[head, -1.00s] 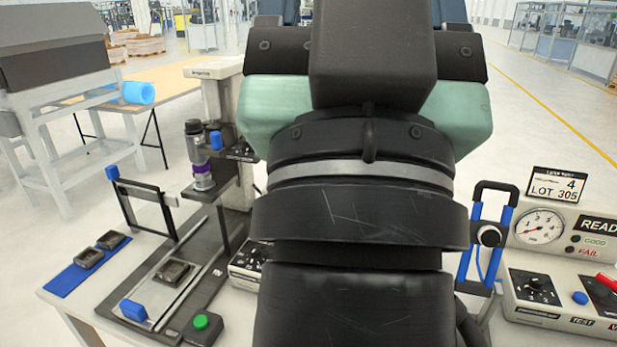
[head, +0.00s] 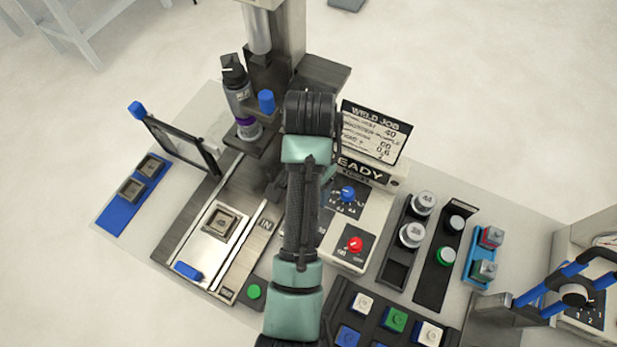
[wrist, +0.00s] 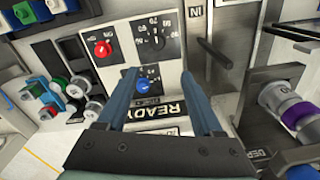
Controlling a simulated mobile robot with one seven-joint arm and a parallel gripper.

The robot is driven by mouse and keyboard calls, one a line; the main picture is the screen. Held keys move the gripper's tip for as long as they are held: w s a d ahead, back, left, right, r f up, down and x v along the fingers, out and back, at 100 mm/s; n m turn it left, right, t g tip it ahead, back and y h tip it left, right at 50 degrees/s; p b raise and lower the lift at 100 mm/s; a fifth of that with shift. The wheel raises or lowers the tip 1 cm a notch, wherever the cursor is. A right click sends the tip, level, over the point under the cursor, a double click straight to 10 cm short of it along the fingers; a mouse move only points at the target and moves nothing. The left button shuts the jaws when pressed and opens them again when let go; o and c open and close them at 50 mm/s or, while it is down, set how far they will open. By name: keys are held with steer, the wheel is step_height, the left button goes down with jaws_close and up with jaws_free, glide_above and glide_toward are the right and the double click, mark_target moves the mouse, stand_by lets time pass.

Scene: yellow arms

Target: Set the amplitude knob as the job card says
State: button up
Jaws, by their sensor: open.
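The job card (head: 372,133), headed WELD JOB, stands behind the control panel (head: 339,259). Its figures read 40, 60, 0.6 and 2; its row labels are too blurred to read surely. In the wrist view the panel has a black knob (wrist: 155,42) with a numbered scale, a blue knob (wrist: 142,85) and a red knob (wrist: 102,48). Their name labels are not legible, so I cannot tell which is amplitude. My gripper (wrist: 158,76) is open and empty, its fingers apart above the panel around the blue knob's level. My arm hides the black knob in the head view.
The press with a purple-ringed cylinder (head: 239,100) stands left of my arm. A slide fixture (head: 200,250) holds a grey part. A button box (head: 385,322), racks of round parts (head: 413,235) and a blue tray (head: 472,262) lie right. A READY display (head: 362,172) tops the panel.

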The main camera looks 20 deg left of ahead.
steer(key=f, duration=0.8)
steer(key=s+f, duration=0.1)
steer(key=f, duration=0.3)
steer(key=shift+d, duration=0.1)
steer(key=shift+f, duration=0.65)
steer(key=shift+c, duration=0.3)
jaws_close()
